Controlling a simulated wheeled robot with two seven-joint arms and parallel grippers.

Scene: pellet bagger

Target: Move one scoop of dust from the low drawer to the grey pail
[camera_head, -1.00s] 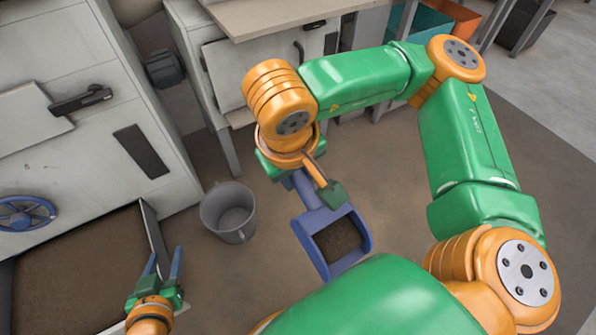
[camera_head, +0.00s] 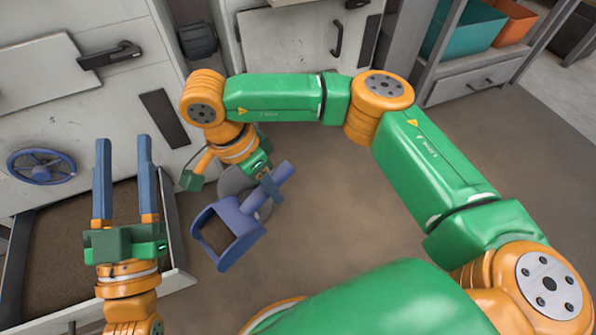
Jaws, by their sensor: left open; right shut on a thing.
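The blue scoop (camera_head: 246,222) is held by my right gripper (camera_head: 268,184), which is shut on its handle. The scoop is tilted, its mouth toward the lower left; I cannot tell how much dust is inside it. The grey pail (camera_head: 229,181) stands on the floor, mostly hidden behind the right gripper and the scoop. I cannot tell whether the scoop is over it. The low drawer (camera_head: 176,240) is pulled out at the lower left, with brown dust (camera_head: 70,235) in it. My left gripper (camera_head: 124,160) is open and empty in front of the drawer in the picture.
A blue handwheel (camera_head: 40,166) is on the pale machine at the left, below a dark handle (camera_head: 110,54). A teal bin (camera_head: 465,28) and an orange bin (camera_head: 514,18) stand on a rack at the top right. The floor right of the scoop is clear.

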